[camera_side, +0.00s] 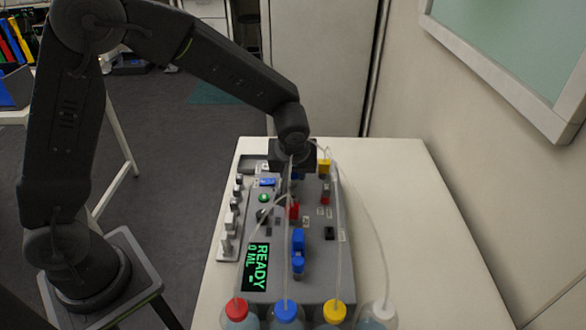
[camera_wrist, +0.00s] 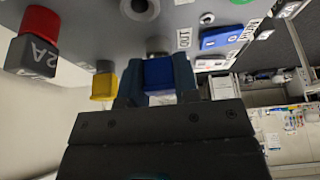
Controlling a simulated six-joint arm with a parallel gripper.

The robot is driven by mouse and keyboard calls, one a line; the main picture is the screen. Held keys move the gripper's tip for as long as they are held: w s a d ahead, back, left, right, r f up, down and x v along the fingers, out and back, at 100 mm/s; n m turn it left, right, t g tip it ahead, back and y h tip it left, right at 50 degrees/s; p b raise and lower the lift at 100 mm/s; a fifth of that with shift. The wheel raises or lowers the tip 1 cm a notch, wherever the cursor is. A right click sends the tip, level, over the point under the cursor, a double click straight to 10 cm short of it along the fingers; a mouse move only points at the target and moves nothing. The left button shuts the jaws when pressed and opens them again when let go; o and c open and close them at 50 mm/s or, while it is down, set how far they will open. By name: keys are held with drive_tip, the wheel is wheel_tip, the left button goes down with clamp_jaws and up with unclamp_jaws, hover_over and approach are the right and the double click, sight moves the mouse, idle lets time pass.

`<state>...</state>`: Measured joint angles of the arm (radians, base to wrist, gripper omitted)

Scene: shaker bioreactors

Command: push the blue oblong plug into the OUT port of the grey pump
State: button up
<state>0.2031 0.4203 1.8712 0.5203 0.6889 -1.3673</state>
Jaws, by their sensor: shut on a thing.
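My gripper (camera_wrist: 155,80) is shut on the blue oblong plug (camera_wrist: 160,73), which sits between its two fingers in the wrist view. A round metal port (camera_wrist: 158,45) by the OUT label (camera_wrist: 183,38) lies directly beyond the plug's far end. I cannot tell whether plug and port touch. In the side view my gripper (camera_side: 292,160) is low over the far end of the grey pump (camera_side: 312,275), largely hiding the plug and the port.
A yellow plug (camera_wrist: 104,84) stands close beside one finger. A red-and-grey block marked 2A (camera_wrist: 36,55) and a blue switch (camera_wrist: 228,36) are also on the panel. Thin tubes cross the pump from several capped bottles (camera_side: 287,315) in front. The white table is clear at right.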

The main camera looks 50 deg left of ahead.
drive_tip(key=shift+f, duration=0.25)
drive_tip(key=o, duration=1)
drive_tip(key=shift+r, duration=0.1)
drive_tip(key=v, duration=1.4)
drive_tip(key=s+a+r+m+h, duration=0.1)
drive_tip(key=s+a+m, duration=0.1)
drive_tip(key=s, duration=0.4)
drive_tip(key=s+a+r+m+t+h, duration=0.1)
drive_tip(key=s+a+m, duration=0.1)
drive_tip(key=s+m, duration=0.2)
drive_tip(key=s+a+r+m+t+h, duration=0.1)
drive_tip(key=s+a+m, duration=0.1)
drive_tip(key=s, duration=0.6)
drive_tip(key=shift+s+a+r+m, duration=0.1)
drive_tip(key=shift+s+a+m, duration=0.2)
drive_tip(key=shift+m, duration=0.2)
